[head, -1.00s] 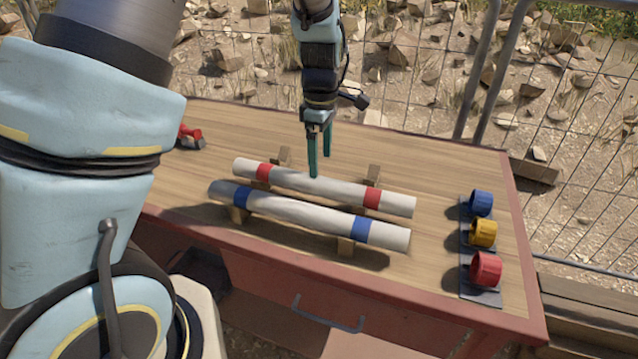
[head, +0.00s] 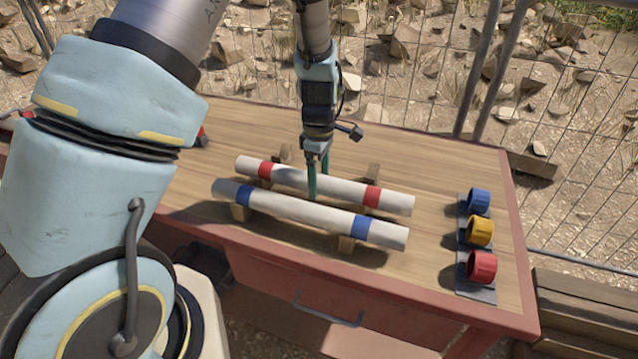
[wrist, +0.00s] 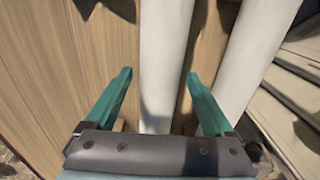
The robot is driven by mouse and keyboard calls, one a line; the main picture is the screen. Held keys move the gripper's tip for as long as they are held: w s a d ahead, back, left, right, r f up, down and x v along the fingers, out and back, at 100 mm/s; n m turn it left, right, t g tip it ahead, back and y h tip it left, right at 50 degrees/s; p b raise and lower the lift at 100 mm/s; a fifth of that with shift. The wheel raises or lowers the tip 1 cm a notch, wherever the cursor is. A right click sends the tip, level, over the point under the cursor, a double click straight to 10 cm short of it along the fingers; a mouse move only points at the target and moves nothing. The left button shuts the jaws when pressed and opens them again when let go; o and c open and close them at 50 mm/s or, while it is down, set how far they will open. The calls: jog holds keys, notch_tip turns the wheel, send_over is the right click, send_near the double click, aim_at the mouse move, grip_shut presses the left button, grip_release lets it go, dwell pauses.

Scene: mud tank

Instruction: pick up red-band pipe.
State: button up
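The red-band pipe (head: 335,187) is a white pipe with a red band near each end, lying across wooden supports on the table. In the wrist view, a white pipe (wrist: 166,60) runs between my fingers; its bands are out of sight. My gripper (head: 318,180) is lowered over the middle of the red-band pipe, one teal finger in front of it and one behind. In the wrist view, my gripper (wrist: 158,92) is open, with a gap between each finger and the pipe.
A blue-band pipe (head: 300,212) lies parallel and close in front; it shows right of my fingers in the wrist view (wrist: 247,60). Blue (head: 478,200), yellow (head: 480,231) and red (head: 481,267) rings stand at the table's right. A wire fence runs behind.

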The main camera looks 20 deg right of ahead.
grip_shut()
dwell(0.5)
